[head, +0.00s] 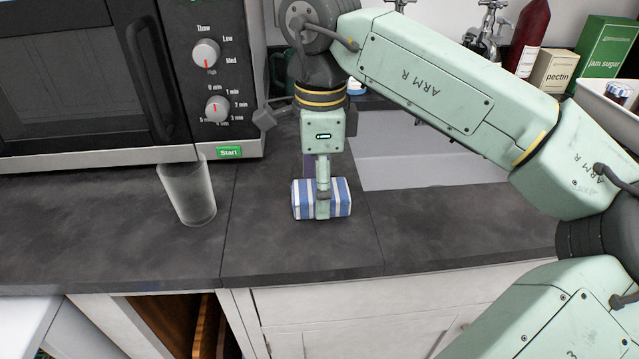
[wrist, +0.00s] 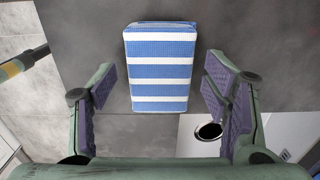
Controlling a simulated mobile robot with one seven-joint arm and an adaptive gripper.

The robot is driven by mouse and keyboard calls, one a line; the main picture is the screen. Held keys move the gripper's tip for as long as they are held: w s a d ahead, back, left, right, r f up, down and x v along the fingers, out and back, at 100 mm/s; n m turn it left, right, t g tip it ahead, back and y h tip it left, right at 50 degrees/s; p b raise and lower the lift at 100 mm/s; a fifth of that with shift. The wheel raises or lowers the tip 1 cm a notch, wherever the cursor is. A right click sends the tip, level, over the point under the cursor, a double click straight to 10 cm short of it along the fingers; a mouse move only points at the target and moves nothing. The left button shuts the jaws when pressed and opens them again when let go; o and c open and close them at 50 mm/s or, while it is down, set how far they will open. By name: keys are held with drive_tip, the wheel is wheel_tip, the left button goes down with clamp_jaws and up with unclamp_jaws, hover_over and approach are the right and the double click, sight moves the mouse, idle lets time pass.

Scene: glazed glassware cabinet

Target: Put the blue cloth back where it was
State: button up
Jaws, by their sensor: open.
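A folded blue cloth with white stripes (head: 339,197) lies on the dark counter, near its front edge and in front of the sink. It also shows in the wrist view (wrist: 161,68), flat between the fingers. My gripper (head: 323,210) is directly over the cloth, pointing down. In the wrist view my gripper (wrist: 161,92) is open, with a finger on each side of the cloth and a gap on both sides. The head view hides part of the cloth behind the gripper.
A clear glass (head: 188,192) stands on the counter to the left, in front of the microwave (head: 120,80). The sink (head: 420,160) lies behind and to the right. A red bottle (head: 527,38) and boxes (head: 606,45) stand at the back right. Counter to the right of the cloth is clear.

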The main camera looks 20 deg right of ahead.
wheel_tip(320, 180, up, 11)
drive_tip(key=p, duration=0.7)
drive_tip(key=shift+f, duration=0.1)
